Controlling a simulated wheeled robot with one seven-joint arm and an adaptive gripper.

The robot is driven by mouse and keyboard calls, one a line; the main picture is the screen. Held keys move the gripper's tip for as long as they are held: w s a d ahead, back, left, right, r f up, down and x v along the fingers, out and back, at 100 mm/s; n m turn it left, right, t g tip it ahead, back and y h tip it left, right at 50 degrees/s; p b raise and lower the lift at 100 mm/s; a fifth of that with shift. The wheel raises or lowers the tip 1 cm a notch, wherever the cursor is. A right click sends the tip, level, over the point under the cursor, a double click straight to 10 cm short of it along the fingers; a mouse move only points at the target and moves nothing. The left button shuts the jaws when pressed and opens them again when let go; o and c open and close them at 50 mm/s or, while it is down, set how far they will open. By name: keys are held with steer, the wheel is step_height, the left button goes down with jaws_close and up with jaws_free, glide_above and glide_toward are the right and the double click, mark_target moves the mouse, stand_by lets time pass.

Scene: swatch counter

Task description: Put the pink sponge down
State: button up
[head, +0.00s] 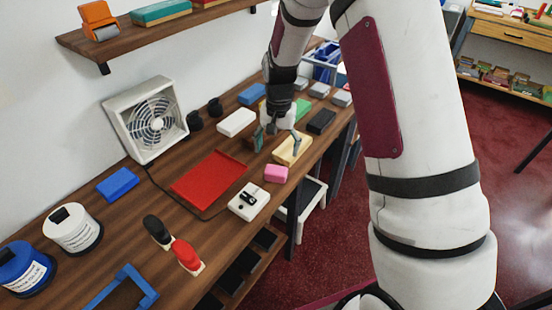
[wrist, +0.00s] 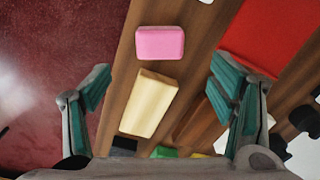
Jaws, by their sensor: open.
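The pink sponge (head: 276,174) lies flat on the wooden counter near its front edge, to the right of the red mat. It also shows in the wrist view (wrist: 160,43) at the top centre, beyond the fingertips and touched by neither. My gripper (head: 277,140) is above the counter just behind the pink sponge, near a cream block (head: 291,149). In the wrist view my gripper (wrist: 160,82) has its two green-padded fingers wide apart, with the cream block below in view between them and nothing held.
A red mat (head: 208,178) lies left of the sponge. A white box with a black knob (head: 249,202) is in front of it. Blue, white, green, black and grey blocks fill the far counter. A fan (head: 150,119) stands by the wall. The counter's front edge is close to the sponge.

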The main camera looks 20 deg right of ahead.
steer(key=s+r+n+t, duration=0.1)
steer(key=s+r, duration=0.4)
steer(key=r, duration=0.5)
steer(key=s+r+n+t, duration=0.15)
steer(key=s+r, duration=0.35)
steer(key=r, duration=0.5)
steer(key=s+r+n+t, duration=0.1)
steer(key=s+r+n, duration=0.1)
steer(key=s, duration=0.7)
steer(key=s+r+n+t, duration=0.1)
steer(key=s+r, duration=0.3)
steer(key=s, duration=0.5)
steer(key=shift+r+n+t, duration=0.2)
steer(key=shift+n+t, duration=0.15)
steer(key=shift+n, duration=0.1)
steer(key=shift+a, duration=0.1)
steer(key=shift+c, duration=0.4)
